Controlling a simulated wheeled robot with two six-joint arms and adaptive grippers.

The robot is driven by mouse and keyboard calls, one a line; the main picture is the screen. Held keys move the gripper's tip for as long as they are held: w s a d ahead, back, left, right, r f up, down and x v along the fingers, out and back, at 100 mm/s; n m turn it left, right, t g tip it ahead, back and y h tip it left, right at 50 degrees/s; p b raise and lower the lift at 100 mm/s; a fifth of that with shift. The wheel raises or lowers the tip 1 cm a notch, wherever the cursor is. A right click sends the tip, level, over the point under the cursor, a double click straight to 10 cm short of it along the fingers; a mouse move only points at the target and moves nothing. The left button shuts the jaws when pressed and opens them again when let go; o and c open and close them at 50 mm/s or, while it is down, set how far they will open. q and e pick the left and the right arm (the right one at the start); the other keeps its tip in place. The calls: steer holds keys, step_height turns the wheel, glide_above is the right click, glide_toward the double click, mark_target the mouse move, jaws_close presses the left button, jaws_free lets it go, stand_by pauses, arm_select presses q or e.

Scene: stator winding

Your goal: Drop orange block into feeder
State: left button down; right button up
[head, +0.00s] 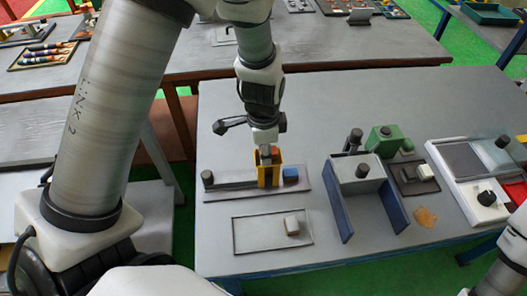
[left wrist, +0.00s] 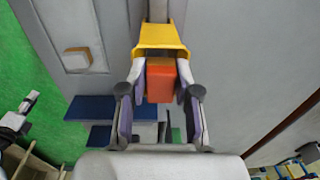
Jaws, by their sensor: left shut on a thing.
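My left gripper (head: 267,149) is shut on the orange block (left wrist: 161,80), which sits between its two fingers in the left wrist view. The yellow feeder (head: 262,180) stands on a grey base plate, directly below the gripper in the head view. In the left wrist view the feeder (left wrist: 160,36) lies right beyond the block, and the block's far end overlaps its edge. I cannot tell whether the block is inside the feeder or just above it. My right gripper is out of view.
A blue block (head: 290,175) is close to the feeder's right side. A blue-sided fixture (head: 338,205) and a green machine (head: 381,138) stand to the right. The table is clear behind the feeder.

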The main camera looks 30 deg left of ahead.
mark_target(260, 167)
arm_select(q)
steer(key=s+f, duration=0.2)
steer(key=shift+s+f+g, duration=0.15)
steer(key=shift+f+g, duration=0.15)
steer(key=c, duration=1.7)
jaws_free()
steer(key=shift+w+f, duration=0.3)
steer(key=shift+w, duration=0.3)
steer(key=shift+w+f, duration=0.3)
steer(key=shift+w, duration=0.25)
steer(key=shift+s+a+b, duration=0.15)
steer(key=shift+s+b, duration=0.25)
steer(key=shift+s, duration=0.15)
steer(key=shift+c, duration=0.2)
steer(key=shift+a+f, duration=0.1)
steer(key=shift+f, duration=0.15)
jaws_close()
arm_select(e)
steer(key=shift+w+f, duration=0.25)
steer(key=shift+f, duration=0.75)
arm_select(q)
steer(key=o, duration=1.2)
jaws_free()
steer(key=o, duration=0.5)
steer(key=shift+w, duration=0.15)
steer(key=shift+o, duration=0.2)
steer(key=shift+w, duration=0.15)
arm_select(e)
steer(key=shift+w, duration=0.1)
